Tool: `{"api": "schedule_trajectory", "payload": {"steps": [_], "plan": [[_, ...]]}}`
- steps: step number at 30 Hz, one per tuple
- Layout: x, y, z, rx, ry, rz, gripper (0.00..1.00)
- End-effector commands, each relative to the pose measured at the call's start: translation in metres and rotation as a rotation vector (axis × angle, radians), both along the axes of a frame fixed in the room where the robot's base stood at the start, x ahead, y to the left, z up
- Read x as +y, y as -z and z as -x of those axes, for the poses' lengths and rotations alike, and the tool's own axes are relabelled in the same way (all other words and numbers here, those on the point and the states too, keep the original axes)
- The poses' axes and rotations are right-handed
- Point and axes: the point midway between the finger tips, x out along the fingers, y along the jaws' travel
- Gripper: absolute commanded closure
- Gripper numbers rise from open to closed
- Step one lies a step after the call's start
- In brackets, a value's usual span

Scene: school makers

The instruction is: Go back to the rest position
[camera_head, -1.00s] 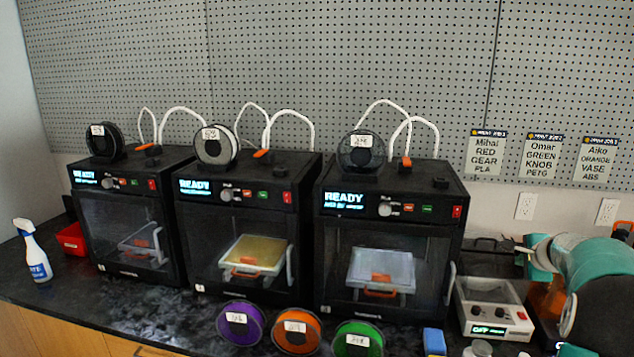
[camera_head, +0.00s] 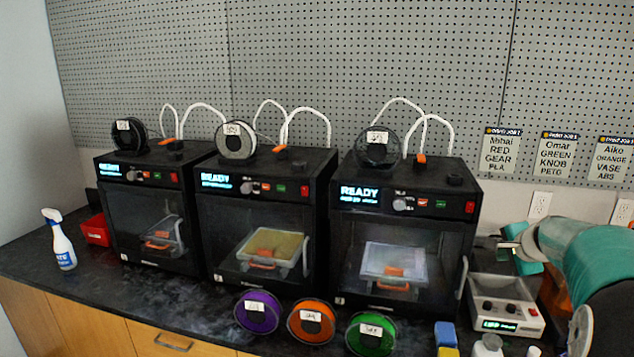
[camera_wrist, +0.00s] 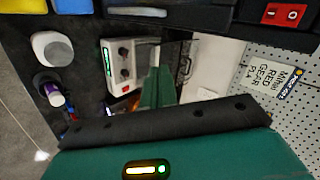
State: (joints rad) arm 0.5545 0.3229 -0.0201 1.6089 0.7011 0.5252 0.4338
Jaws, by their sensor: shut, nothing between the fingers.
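My teal arm reaches in from the right edge in the head view. My gripper (camera_head: 513,246) is at its left end, in front of the wall and above the back of a white control box (camera_head: 506,304). In the wrist view the gripper (camera_wrist: 156,72) shows as green fingers together, pointing away from the camera, with nothing held. The control box (camera_wrist: 120,68) is beside the fingers there, with knobs and a lit display. The fingers look apart from it.
Three black printers (camera_head: 405,190) fill the counter's middle. Purple (camera_head: 256,311), orange (camera_head: 311,323) and green (camera_head: 371,334) spools stand in front. A spray bottle (camera_head: 59,240) and red bin (camera_head: 96,230) are at left. A white bottle (camera_head: 487,346) is below the control box.

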Motion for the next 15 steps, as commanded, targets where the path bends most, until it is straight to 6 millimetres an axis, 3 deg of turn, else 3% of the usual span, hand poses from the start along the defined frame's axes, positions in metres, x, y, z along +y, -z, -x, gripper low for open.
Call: {"api": "schedule_trajectory", "payload": {"steps": [5, 8, 15], "plan": [[0.08, -0.026, 0.031, 0.053, -0.192, 0.106, 1.0], [0.129, -0.037, 0.06, 0.092, -0.323, 0.183, 1.0], [0.225, -0.043, 0.146, 0.182, -0.627, 0.379, 1.0]]}}
